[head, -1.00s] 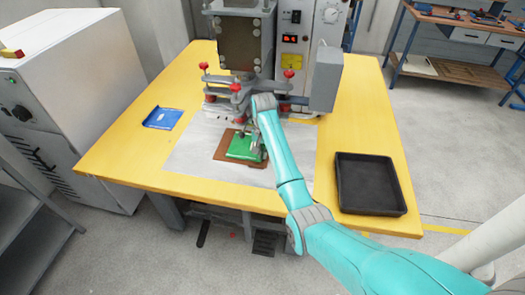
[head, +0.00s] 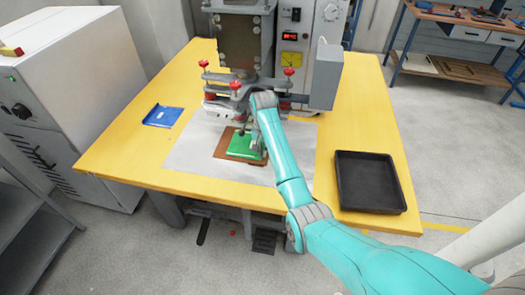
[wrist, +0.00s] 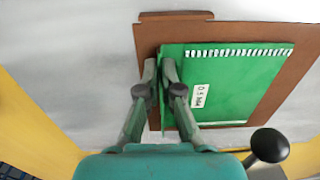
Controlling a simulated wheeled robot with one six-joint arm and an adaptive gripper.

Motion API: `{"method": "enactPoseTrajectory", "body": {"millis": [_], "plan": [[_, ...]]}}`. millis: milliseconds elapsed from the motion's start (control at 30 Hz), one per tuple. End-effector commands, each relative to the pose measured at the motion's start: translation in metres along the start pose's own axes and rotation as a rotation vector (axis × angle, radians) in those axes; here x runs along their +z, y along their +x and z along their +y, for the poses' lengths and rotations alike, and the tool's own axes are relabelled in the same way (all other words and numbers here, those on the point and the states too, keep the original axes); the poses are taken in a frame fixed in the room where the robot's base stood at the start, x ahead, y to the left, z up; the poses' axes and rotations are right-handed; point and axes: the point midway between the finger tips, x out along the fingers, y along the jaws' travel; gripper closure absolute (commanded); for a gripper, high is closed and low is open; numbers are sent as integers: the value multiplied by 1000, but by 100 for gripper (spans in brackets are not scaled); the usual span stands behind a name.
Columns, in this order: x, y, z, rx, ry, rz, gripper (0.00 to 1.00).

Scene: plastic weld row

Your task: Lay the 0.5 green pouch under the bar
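The green pouch (head: 241,146) lies flat over a brown mat (head: 222,155) in front of the press. In the wrist view the pouch (wrist: 235,75) shows a white label reading about 0.5 and a white toothed strip along its far edge. The brown mat (wrist: 150,38) shows past its edges. My gripper (wrist: 160,68) has its two fingers close together at the pouch's left edge, with that edge between them. The press bar is not clearly seen.
The press (head: 240,45) with red knobs stands at the back of the yellow table (head: 125,155). A grey sheet (head: 190,160) lies under the mat. A blue pouch (head: 163,117) lies at left. An empty black tray (head: 370,183) is at right. A black ball-ended lever (wrist: 268,145) shows near the gripper.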

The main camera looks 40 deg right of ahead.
Motion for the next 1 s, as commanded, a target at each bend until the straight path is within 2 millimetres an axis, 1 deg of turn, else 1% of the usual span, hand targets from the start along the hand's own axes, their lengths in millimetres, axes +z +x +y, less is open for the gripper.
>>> {"method": "enactPoseTrajectory", "body": {"millis": [333, 400, 467, 500, 800, 1000], "plan": [[0, 2, 0, 0, 0, 0, 100], [0, 2, 0, 0, 0, 0, 81], [0, 2, 0, 0, 0, 0, 66], [0, 2, 0, 0, 0, 0, 65], [0, 1, 0, 0, 0, 0, 65], [0, -4, 0, 0, 0, 0, 65]]}}
